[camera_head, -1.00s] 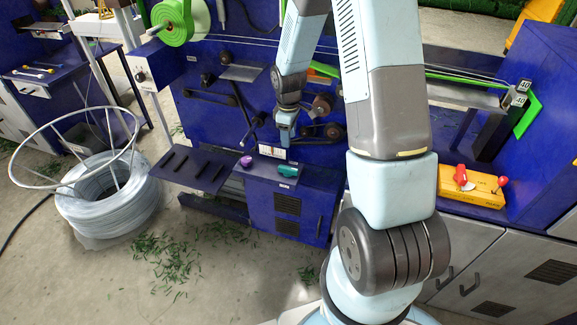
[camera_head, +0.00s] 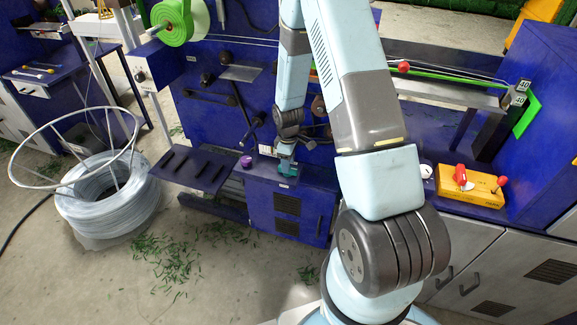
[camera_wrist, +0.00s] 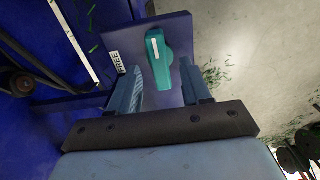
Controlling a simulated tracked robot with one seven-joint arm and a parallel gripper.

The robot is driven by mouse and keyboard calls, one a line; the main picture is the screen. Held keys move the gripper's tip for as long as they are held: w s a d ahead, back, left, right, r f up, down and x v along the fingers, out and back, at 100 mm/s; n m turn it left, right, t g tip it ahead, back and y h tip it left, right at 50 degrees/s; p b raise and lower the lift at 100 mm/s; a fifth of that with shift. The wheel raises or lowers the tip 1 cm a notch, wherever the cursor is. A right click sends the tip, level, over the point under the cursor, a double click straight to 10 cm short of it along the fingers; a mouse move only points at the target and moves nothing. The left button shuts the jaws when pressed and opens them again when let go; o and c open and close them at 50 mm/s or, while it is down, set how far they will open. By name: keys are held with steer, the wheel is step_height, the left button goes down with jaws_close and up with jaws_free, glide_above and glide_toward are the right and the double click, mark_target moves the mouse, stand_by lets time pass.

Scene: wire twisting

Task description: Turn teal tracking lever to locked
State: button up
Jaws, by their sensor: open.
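The teal tracking lever (camera_wrist: 158,55) is on a dark blue panel in the wrist view, a short rounded bar with a white stripe. A white label reading FREE (camera_wrist: 117,62) is to its left. My gripper (camera_wrist: 162,76) is open, one finger on each side of the lever's near end in the picture. I cannot tell whether a finger touches it. In the head view my gripper (camera_head: 286,153) is just above the lever (camera_head: 288,170) on top of the blue cabinet and partly hides it.
A purple knob (camera_head: 246,161) is left of the lever on the same cabinet. A dark slotted shelf (camera_head: 190,168) extends further left. Guide rollers and the machine's upright blue face stand close behind. A yellow box (camera_head: 470,187) with red levers is at the right.

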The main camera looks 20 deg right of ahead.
steer(key=shift+f, duration=1.1)
jaws_close()
